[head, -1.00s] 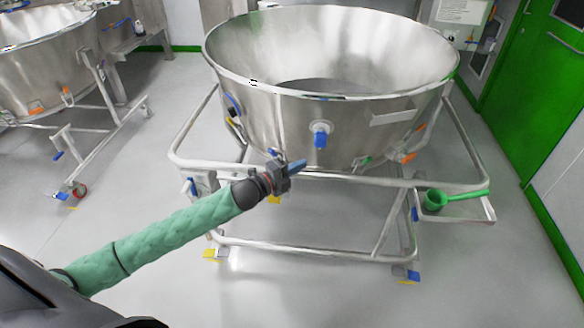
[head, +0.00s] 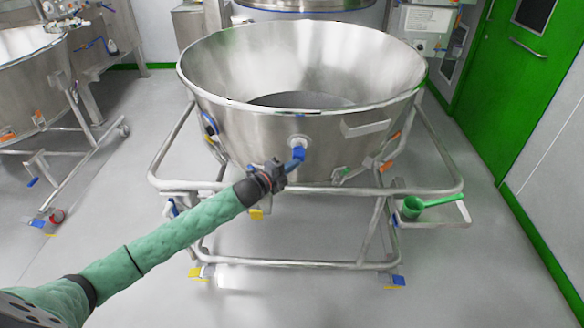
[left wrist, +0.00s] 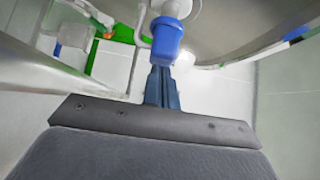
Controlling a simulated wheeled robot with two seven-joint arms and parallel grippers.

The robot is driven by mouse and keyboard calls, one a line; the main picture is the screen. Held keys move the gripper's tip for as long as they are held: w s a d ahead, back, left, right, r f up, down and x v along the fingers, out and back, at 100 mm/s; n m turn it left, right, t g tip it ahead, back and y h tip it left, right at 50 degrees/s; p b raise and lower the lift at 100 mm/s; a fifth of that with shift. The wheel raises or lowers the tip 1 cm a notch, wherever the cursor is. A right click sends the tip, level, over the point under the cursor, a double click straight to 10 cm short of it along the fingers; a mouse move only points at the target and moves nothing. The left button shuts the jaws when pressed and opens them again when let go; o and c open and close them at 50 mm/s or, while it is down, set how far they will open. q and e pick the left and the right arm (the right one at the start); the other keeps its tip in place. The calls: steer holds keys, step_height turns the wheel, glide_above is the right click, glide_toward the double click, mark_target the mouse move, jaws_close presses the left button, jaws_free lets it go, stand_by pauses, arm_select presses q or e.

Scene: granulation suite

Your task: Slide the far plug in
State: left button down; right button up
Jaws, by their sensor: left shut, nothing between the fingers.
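A blue plug (head: 299,151) sits on a white fitting on the front wall of the large steel bowl (head: 255,125). It also shows in the left wrist view (left wrist: 167,40), below the white fitting. My left gripper (head: 293,164) is shut and empty, its dark blue fingers pointing at the plug. In the left wrist view the fingertips (left wrist: 161,75) overlap the plug's lower end; I cannot tell whether they touch it. The frames do not make clear whether this is the far plug. My right gripper is not in view.
The bowl stands on a tubular steel frame (head: 300,264) with castors. A green scoop (head: 415,206) lies on a side shelf at the right. Blue and orange fittings (head: 388,166) sit along the bowl's lower wall. Another steel vessel stands at the left. The floor in front is clear.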

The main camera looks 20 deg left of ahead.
arm_select(q)
steer(key=shift+w+a, duration=0.25)
steer(key=shift+w, duration=0.6)
steer(key=shift+w+a, duration=0.25)
steer(key=shift+w, duration=0.6)
steer(key=shift+a+r, duration=0.15)
steer(key=shift+r, duration=0.1)
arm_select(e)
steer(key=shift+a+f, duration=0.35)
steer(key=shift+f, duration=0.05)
arm_select(q)
steer(key=shift+w, duration=0.1)
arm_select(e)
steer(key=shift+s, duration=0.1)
